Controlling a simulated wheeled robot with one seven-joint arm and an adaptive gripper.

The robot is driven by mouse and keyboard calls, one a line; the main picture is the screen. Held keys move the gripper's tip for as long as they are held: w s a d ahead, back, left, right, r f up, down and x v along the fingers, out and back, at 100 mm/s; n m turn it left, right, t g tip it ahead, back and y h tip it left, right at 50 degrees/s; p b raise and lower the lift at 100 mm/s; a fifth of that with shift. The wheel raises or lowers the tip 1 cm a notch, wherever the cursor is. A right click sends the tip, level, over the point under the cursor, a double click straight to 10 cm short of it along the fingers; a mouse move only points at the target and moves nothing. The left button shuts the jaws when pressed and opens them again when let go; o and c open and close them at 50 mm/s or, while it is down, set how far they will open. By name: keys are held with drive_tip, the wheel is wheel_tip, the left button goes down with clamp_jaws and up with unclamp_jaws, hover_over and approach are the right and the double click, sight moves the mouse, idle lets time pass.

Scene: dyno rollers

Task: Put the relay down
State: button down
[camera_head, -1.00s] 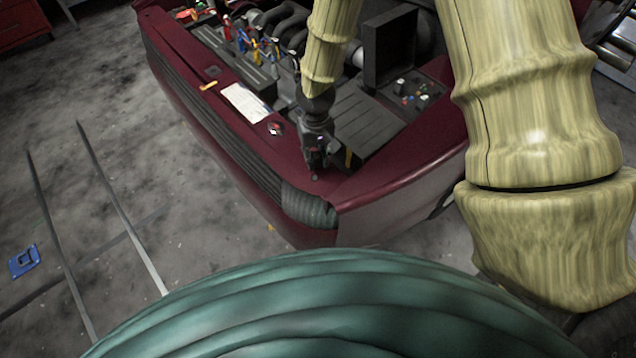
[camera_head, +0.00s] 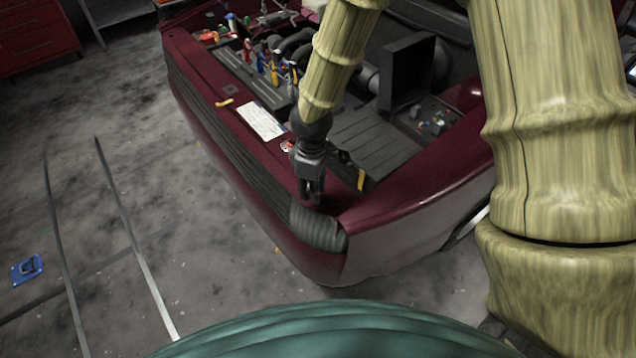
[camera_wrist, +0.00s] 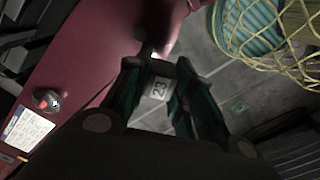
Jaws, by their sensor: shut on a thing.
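My gripper (camera_head: 311,192) points down over the maroon front panel (camera_head: 350,212) of the car, near its front corner. In the wrist view my gripper (camera_wrist: 158,98) is shut on a small pale relay (camera_wrist: 160,87) marked "23", held between its dark fingers. The relay is too small and covered to make out in the head view. I cannot tell whether it touches the panel.
An open fuse box (camera_head: 432,122) with its raised black lid (camera_head: 406,72) lies behind and right of my gripper. A white label (camera_head: 261,121), a round cap (camera_head: 287,146) and coloured tools (camera_head: 268,66) are to the left. The panel around my gripper is largely bare.

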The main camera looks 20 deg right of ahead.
drive_tip(key=s+a+r+n+b, duration=0.15)
drive_tip(key=n+b, duration=0.25)
drive_tip(key=n, duration=0.6)
drive_tip(key=s+a+n+b, duration=0.2)
drive_tip(key=s+n+b, duration=0.15)
drive_tip(key=n, duration=0.65)
drive_tip(key=w+d, duration=0.2)
drive_tip(key=w, duration=0.2)
drive_tip(key=w+d+p, duration=0.1)
drive_tip(key=w+d, duration=0.2)
drive_tip(key=w, duration=0.2)
drive_tip(key=w+d+f, duration=0.1)
drive_tip(key=w+d, duration=0.1)
drive_tip(key=w, duration=0.2)
drive_tip(key=shift+w+d+f+p, duration=0.1)
drive_tip(key=shift+w+d+p, duration=0.15)
drive_tip(key=shift+w+p, duration=0.1)
drive_tip(key=shift+w+d+f, duration=0.1)
drive_tip(key=shift+d+f, duration=0.05)
drive_tip(key=shift+f, duration=1.65)
drive_tip(key=c, duration=1.3)
unclamp_jaws()
drive_tip(key=shift+f, duration=0.15)
drive_tip(key=shift+c, duration=0.2)
drive_tip(key=shift+o, duration=0.7)
